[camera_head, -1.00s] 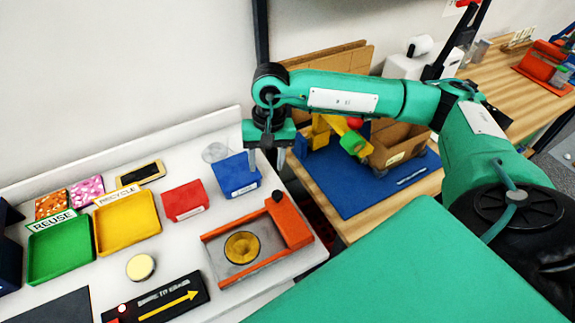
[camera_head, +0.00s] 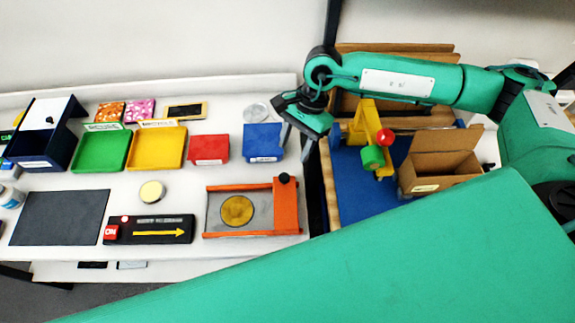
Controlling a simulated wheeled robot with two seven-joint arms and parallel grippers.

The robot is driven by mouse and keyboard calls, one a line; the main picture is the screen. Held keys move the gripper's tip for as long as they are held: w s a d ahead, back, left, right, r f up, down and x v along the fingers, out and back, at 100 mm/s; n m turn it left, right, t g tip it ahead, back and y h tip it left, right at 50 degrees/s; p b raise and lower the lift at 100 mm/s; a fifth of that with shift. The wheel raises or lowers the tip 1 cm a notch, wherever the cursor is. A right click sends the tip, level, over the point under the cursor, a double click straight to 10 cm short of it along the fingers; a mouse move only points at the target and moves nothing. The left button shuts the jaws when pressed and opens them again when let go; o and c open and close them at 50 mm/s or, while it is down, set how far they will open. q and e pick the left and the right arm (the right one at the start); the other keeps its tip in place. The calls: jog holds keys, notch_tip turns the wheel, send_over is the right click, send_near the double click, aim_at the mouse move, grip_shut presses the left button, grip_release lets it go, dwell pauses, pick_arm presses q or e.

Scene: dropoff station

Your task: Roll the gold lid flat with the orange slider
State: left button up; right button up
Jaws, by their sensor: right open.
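The gold lid (camera_head: 237,211) lies on the grey plate of the roller frame (camera_head: 258,227), inside its orange rails. The orange slider (camera_head: 286,206) stands at the right end of the frame, apart from the lid, with a black knob (camera_head: 284,178) at its far end. My right gripper (camera_head: 296,140) is open and empty above the far right edge of the white table, beyond the slider and just right of the blue bin. My left gripper is not in view.
A blue bin (camera_head: 263,143) and a red bin (camera_head: 208,149) stand behind the frame. Yellow (camera_head: 157,148) and green (camera_head: 100,150) trays are farther left. A black panel with a yellow arrow (camera_head: 149,229) lies left of the frame. A cardboard box (camera_head: 440,160) stands on the right-hand table.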

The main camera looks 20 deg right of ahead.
aim_at(285, 176)
jog(key=p+x, duration=0.2)
jog(key=x, duration=0.5)
jog(key=shift+s+a+f, duration=0.1)
jog(key=shift+f, duration=0.1)
jog(key=shift+s+a+f+p, duration=0.15)
jog(key=shift+f+p, duration=0.2)
jog(key=shift+f, duration=0.25)
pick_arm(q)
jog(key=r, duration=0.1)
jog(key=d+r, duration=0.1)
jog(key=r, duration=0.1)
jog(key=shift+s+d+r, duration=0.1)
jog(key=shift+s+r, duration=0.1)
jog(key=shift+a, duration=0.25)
pick_arm(e)
grip_shut()
